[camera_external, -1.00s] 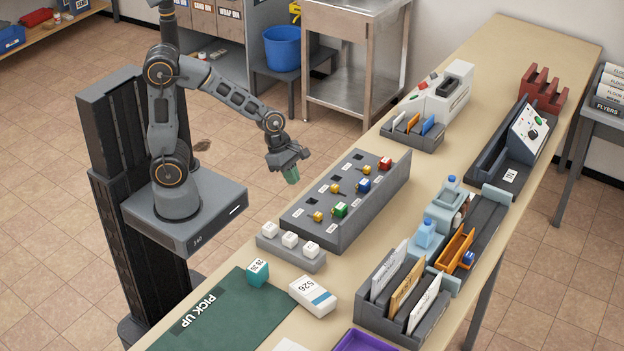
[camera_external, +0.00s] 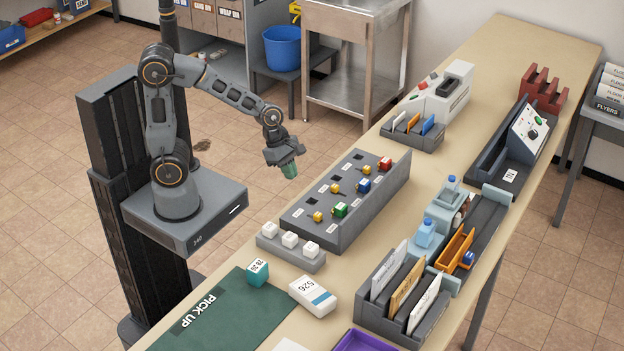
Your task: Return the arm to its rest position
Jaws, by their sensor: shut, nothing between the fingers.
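My gripper (camera_external: 289,172) hangs at the end of my bent arm, over the open floor just left of the table's near-left edge. Its greenish fingertips point down. It is shut and holds nothing. It is apart from the grey panel (camera_external: 325,228) with colored keys and from everything else on the table. The arm reaches out to the right from its base, with the elbow raised.
The long beige table (camera_external: 475,85) runs diagonally. White cubes in a grey holder (camera_external: 296,252), a teal cube (camera_external: 257,272), a white box (camera_external: 313,296) and a green mat (camera_external: 235,318) lie near its front. A steel cart (camera_external: 353,70) and blue bucket (camera_external: 282,48) stand behind.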

